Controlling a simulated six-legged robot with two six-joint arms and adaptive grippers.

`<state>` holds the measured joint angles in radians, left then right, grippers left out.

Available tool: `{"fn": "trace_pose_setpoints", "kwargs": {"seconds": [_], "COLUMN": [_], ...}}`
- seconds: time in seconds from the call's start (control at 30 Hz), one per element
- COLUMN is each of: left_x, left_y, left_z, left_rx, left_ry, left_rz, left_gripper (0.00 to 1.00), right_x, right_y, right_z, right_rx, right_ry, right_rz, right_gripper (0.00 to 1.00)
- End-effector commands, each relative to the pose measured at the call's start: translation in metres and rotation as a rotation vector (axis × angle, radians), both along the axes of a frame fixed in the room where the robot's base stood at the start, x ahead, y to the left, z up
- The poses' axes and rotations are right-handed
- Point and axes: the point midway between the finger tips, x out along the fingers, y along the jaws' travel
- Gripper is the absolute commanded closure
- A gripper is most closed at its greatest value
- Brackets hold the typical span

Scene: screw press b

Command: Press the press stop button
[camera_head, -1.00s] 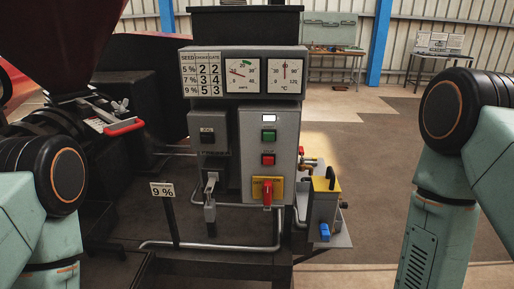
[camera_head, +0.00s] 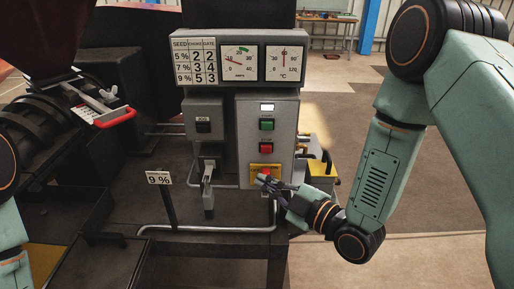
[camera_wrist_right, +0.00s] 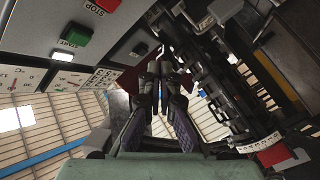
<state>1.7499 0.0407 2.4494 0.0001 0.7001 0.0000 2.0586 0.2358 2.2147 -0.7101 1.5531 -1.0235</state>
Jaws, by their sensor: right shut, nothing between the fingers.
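The red stop button (camera_head: 266,148) is on the grey control box, below the green start button (camera_head: 266,125). In the right wrist view the red stop button (camera_wrist_right: 108,5) is cut by the top edge, near the green button (camera_wrist_right: 77,34). My right gripper (camera_head: 263,180) is shut and empty, a little below the stop button. It overlaps the red switch on the yellow plate (camera_head: 254,168) in the picture; contact cannot be told. In the wrist view the shut fingers (camera_wrist_right: 163,72) point away from the camera. My left gripper is not in view.
A gauge panel (camera_head: 244,78) stands above the control box. A jog box (camera_head: 203,122) and a lever (camera_head: 208,175) are to the left. A yellow-topped unit (camera_head: 322,165) is right of the box, behind my right arm.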

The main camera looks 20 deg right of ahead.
Motion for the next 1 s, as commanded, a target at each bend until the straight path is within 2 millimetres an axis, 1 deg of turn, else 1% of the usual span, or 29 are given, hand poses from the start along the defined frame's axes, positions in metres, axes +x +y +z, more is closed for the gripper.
{"fn": "trace_pose_setpoints", "kwargs": {"seconds": [0.27, 0.47, 0.57, 0.67, 1.0], "left_x": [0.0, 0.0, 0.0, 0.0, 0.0], "left_y": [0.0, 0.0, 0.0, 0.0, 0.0], "left_z": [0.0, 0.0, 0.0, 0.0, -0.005], "left_rx": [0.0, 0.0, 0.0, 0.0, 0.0], "left_ry": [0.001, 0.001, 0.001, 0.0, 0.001], "left_rz": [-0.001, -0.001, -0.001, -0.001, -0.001], "left_gripper": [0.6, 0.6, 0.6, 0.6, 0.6], "right_x": [-0.001, 0.001, 0.008, 0.019, 0.061], "right_y": [-0.002, -0.002, -0.003, -0.006, -0.017], "right_z": [0.0, 0.0, 0.0, 0.001, 0.0], "right_rx": [-0.021, -0.022, -0.022, -0.022, -0.021], "right_ry": [-0.015, -0.015, -0.015, -0.017, -0.016], "right_rz": [-0.003, -0.001, -0.001, -0.001, -0.001], "right_gripper": [1.0, 1.0, 1.0, 1.0, 1.0]}}
